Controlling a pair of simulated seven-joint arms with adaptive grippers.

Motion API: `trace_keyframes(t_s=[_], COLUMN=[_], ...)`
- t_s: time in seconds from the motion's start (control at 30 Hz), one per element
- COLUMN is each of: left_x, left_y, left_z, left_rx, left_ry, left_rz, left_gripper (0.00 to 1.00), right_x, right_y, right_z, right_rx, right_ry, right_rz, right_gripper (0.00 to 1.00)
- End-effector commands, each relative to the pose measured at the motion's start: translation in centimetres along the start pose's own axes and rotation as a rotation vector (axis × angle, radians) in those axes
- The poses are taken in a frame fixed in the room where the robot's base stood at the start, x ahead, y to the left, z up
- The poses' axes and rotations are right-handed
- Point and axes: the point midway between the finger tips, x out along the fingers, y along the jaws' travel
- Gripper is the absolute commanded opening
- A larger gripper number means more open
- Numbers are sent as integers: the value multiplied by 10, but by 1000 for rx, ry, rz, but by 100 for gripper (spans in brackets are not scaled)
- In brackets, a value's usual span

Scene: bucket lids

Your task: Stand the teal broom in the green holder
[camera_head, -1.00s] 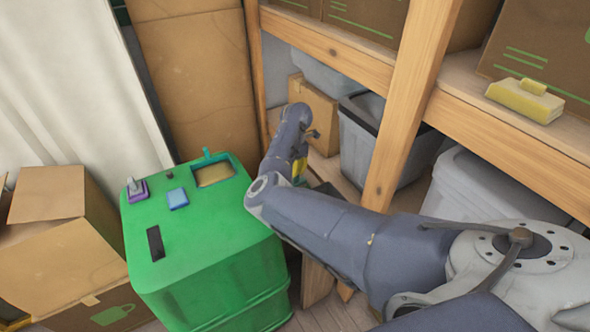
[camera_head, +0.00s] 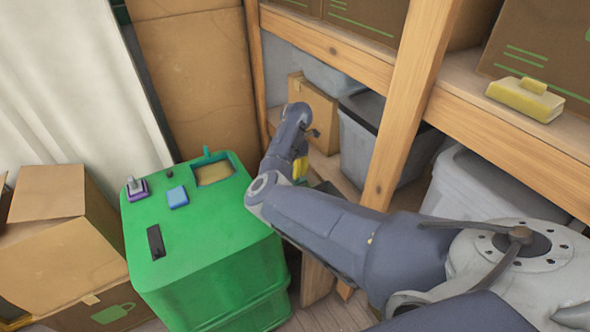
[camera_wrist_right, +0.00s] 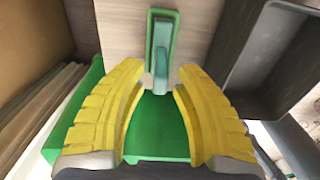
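My right gripper (camera_wrist_right: 161,68) shows as two yellow fingers, spread apart with a gap between them. A teal piece (camera_wrist_right: 160,62), which looks like the broom, lies between and just beyond the fingertips. A green frame (camera_wrist_right: 168,18), perhaps the holder, borders the teal piece; I cannot tell how they join. The fingers do not visibly press on it. In the head view the right gripper (camera_head: 300,168) is mostly hidden behind my arm, right of the green box. A small teal piece (camera_head: 207,152) stands at that box's far edge. My left gripper is out of view.
The green box (camera_head: 190,240) has a purple item (camera_head: 136,190) and a blue block (camera_head: 177,197) on top. Open cardboard (camera_head: 65,260) stands at left. A wooden shelf post (camera_head: 405,110) and grey bins (camera_head: 372,145) crowd the right. A yellow item (camera_head: 525,98) lies on the shelf.

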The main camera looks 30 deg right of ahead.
Motion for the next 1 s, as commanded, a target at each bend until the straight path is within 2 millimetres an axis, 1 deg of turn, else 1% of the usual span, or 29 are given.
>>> trace_keyframes(t_s=[0.17,1.0], left_x=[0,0], left_y=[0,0], left_z=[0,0], left_rx=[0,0], left_ry=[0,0], left_rz=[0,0], left_gripper=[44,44], right_x=[-4,-67], right_y=[0,1], right_z=[0,0], right_rx=[-1,0], right_ry=[0,-1], right_rz=[1,1], right_gripper=[30,30])
